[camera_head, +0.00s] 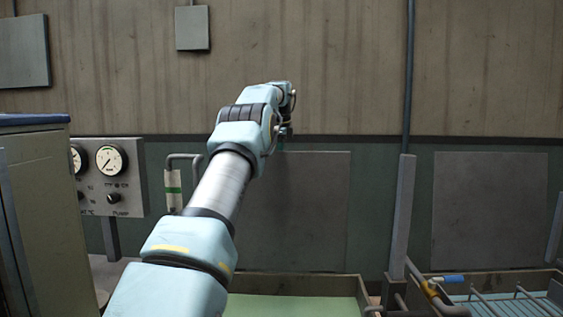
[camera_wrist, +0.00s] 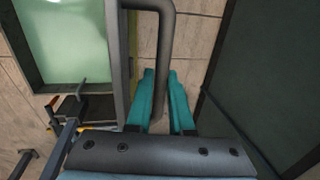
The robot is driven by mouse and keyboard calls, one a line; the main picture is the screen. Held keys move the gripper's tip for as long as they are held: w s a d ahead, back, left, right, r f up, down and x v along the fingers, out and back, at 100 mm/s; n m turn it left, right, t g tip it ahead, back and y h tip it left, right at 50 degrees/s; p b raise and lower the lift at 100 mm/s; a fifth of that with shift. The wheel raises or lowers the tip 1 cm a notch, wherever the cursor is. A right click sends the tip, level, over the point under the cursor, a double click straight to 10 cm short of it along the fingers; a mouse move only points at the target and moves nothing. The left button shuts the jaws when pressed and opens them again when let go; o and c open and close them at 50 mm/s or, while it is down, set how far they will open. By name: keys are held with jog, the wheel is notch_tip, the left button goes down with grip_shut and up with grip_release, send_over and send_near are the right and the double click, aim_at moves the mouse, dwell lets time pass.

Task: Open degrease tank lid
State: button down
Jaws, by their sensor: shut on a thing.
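The degrease tank lid (camera_head: 300,215) appears as a dark grey panel standing about upright behind a tank of pale green liquid, whose rim (camera_head: 361,292) shows at the bottom of the head view. In the wrist view the lid (camera_wrist: 129,40) is nearly edge-on, with a grey bar handle (camera_wrist: 167,50) on it. My gripper (camera_wrist: 161,80) has its teal fingers on both sides of this handle, shut on it. In the head view my gripper (camera_head: 284,136) is small, at the lid's top edge, and the handle is hidden there.
A gauge panel (camera_head: 108,175) and a cabinet (camera_head: 40,215) stand at the left. A second tank (camera_head: 500,280) with rods and a blue-handled item (camera_head: 447,280) is at the right, with another grey panel (camera_head: 490,210) behind it. A vertical post (camera_head: 402,215) stands between the tanks.

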jog(key=shift+w+r, duration=0.1)
dwell(0.4)
jog(key=c, duration=0.8)
grip_release()
